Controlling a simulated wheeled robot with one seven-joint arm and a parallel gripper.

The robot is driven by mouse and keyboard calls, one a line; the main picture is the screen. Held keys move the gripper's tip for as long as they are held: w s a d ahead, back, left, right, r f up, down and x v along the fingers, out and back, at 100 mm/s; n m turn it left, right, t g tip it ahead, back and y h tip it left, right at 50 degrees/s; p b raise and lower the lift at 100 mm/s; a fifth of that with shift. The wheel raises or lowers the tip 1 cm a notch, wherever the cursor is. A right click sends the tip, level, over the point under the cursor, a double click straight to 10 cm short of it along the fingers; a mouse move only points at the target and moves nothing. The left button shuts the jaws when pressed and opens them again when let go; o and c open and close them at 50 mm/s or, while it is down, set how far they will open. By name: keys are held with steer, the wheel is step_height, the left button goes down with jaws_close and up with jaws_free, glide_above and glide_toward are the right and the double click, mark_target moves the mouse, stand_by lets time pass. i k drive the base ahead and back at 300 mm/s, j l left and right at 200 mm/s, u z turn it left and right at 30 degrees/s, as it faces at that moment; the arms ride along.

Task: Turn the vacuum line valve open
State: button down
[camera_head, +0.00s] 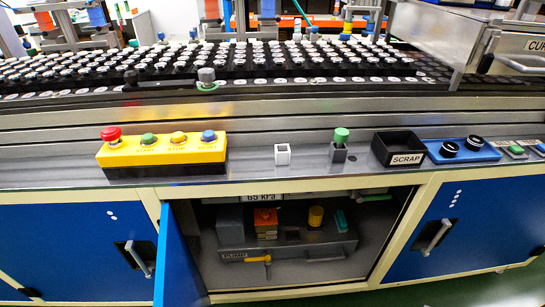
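No part is labelled as the vacuum line valve, and I cannot tell for sure which one it is. A yellow lever handle (257,260) lies roughly level on the front of a grey box marked PUMP (318,248), inside the open cabinet below the bench. A small green handle (375,197) shows on a pipe under the bench edge, at the cabinet's top right. A white label that seems to read 65 kPa (263,197) is at the cabinet's top, partly cut off by the bench edge. My gripper is not in view.
The blue cabinet door (178,262) stands open at the opening's left. Closed blue doors (455,235) flank it. On the bench are a yellow button box (165,153), a SCRAP bin (398,149), a green-topped post (341,140) and a blue knob panel (462,150). A bottle conveyor runs behind.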

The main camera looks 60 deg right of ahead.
mark_target(359, 198)
steer(key=k+z, duration=0.15)
steer(key=z, duration=0.25)
steer(key=k+z, duration=0.2)
steer(key=z, duration=0.2)
steer(key=k+z, duration=0.15)
steer(key=z, duration=0.25)
